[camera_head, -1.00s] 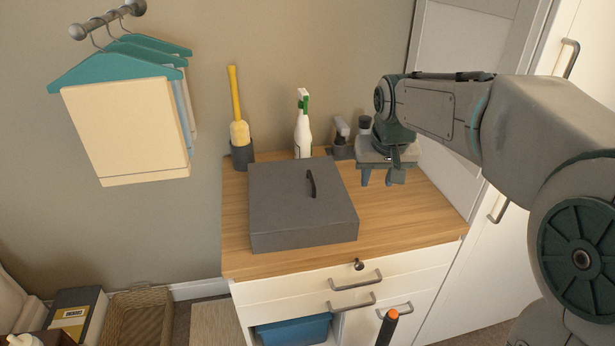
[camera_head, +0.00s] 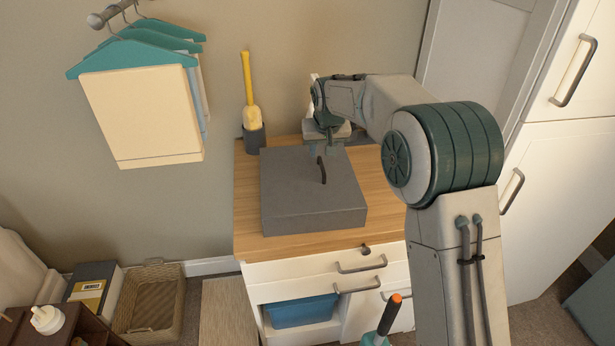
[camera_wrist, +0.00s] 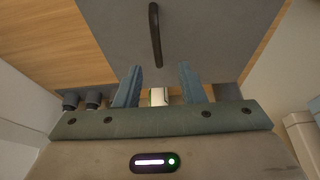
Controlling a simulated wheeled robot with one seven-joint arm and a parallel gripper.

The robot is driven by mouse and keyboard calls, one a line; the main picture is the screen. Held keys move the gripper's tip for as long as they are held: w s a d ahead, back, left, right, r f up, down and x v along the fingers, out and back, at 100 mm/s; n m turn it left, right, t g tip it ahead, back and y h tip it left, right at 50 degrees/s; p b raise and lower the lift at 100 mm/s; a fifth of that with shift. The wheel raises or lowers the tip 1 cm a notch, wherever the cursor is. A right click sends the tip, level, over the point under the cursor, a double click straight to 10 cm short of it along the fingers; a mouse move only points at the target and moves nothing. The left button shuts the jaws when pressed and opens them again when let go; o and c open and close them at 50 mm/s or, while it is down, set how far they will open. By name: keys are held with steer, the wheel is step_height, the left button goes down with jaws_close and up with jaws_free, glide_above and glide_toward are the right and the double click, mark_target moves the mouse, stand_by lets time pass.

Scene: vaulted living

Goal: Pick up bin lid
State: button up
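The bin lid (camera_head: 300,200) is a flat grey square slab with a dark bar handle (camera_head: 321,169). It lies on the wooden top of a white cabinet. My gripper (camera_head: 326,152) is over the far edge of the lid, just behind the handle. In the wrist view my gripper (camera_wrist: 158,85) has its two blue-grey fingers apart with nothing between them. The handle (camera_wrist: 154,35) stands ahead of the fingertips there, apart from them, on the lid's grey surface (camera_wrist: 200,30). Whether the fingertips touch the lid cannot be told.
A yellow-handled brush (camera_head: 250,95) stands in a dark holder at the back left of the wooden top (camera_head: 247,215). A spray bottle behind my gripper is mostly hidden. Hanging cloths (camera_head: 140,105) are at the left. The wooden top is clear right of the lid.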

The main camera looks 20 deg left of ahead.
mark_target(322, 164)
steer(key=shift+d+p+x, duration=0.15)
steer(key=shift+p+x, duration=0.3)
steer(key=shift+x, duration=1.05)
steer(key=shift+d+p+x, duration=0.15)
steer(key=shift+p+x, duration=0.3)
steer(key=shift+x, duration=1)
steer(key=shift+s+f, duration=0.1)
steer(key=shift+s, duration=0.05)
jaws_close()
